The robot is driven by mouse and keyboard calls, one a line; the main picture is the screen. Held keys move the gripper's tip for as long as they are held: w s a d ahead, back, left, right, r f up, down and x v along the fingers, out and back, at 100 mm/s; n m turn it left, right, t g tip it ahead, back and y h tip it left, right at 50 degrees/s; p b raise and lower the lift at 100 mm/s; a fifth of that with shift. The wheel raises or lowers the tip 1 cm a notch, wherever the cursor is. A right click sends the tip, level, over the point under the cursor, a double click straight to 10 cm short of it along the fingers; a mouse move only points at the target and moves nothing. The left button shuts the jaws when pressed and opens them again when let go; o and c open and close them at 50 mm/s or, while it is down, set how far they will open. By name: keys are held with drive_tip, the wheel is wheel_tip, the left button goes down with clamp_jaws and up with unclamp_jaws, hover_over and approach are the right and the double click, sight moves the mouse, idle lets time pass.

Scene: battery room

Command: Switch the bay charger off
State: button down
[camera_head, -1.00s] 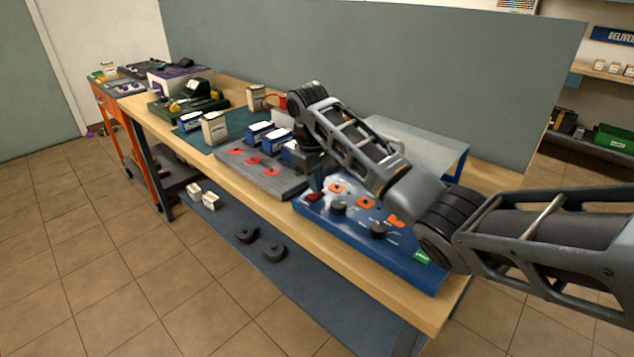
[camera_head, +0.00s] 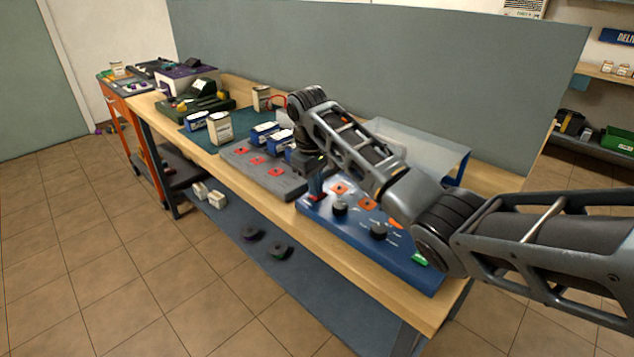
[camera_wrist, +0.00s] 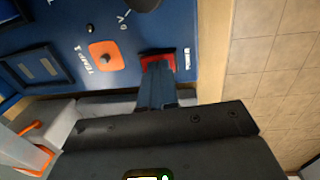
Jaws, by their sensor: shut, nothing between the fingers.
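The bay charger is a blue panel (camera_head: 400,262) at the right front of the bench, with black knobs and orange pieces on its face. Its red power switch (camera_wrist: 150,59) sits at the panel's edge beside a POWER label in the wrist view; part of it shows in the head view (camera_head: 319,199). My gripper (camera_wrist: 158,68) points down at the switch, fingers together and empty. The fingertips overlap the switch's near part and seem at or on it; firm contact cannot be told. Which way the switch is tipped is hidden.
A black knob (camera_head: 340,208) and an orange piece (camera_wrist: 105,56) lie close to the switch. A grey panel with red pieces (camera_head: 258,178) and blue-white boxes (camera_head: 264,134) stand to the left. A clear-topped tray (camera_head: 425,143) is behind my arm.

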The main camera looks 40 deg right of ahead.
sight(312, 197)
drive_tip(key=shift+r, duration=0.1)
drive_tip(key=shift+a+r+p, duration=0.1)
drive_tip(key=shift+r+p, duration=0.55)
drive_tip(key=shift+p, duration=0.05)
wheel_tip(312, 197, up, 12)
drive_tip(key=a+p, duration=0.1)
drive_tip(key=p, duration=0.2)
drive_tip(key=shift+a+r, duration=0.2)
drive_tip(key=shift+a, duration=0.1)
drive_tip(key=shift+d, duration=0.1)
